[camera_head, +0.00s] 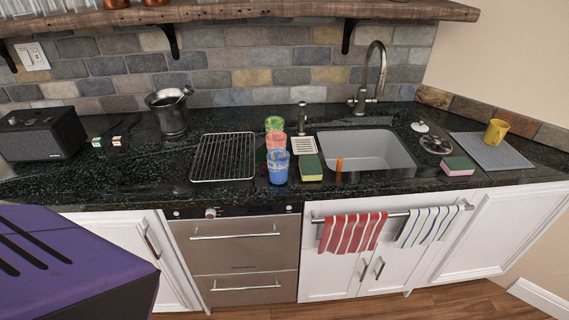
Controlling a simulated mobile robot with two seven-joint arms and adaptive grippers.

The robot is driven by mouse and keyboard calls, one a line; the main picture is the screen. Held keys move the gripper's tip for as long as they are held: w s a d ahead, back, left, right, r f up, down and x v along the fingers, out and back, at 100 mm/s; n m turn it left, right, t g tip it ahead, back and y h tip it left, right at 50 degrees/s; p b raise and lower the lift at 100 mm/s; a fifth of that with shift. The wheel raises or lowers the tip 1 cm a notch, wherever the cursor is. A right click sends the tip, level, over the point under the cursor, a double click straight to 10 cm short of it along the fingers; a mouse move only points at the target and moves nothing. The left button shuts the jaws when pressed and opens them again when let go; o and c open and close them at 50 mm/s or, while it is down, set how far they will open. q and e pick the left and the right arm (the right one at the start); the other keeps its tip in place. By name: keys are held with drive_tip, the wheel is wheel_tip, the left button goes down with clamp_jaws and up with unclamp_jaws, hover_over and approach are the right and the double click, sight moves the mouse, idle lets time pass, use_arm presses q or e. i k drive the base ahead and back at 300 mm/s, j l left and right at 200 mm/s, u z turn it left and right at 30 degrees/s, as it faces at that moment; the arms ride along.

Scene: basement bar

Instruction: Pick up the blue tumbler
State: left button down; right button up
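The blue tumbler (278,167) stands upright on the black countertop near its front edge, in the middle of the view. It is blue with a patterned side. A red-orange tumbler (276,140) stands just behind it, and a green tumbler (274,123) stands behind that one, so the three form a row going back. Neither of my grippers shows in the head view.
A wire rack (223,157) lies left of the tumblers. A sponge (310,167) and a sink (365,150) with a faucet are to the right. A purple object (70,255) fills the lower left. A wooden shelf (240,12) hangs above.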

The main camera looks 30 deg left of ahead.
sight(277, 159)
drive_tip(key=i+l+u, duration=0.65)
drive_tip(key=i+l, duration=0.2)
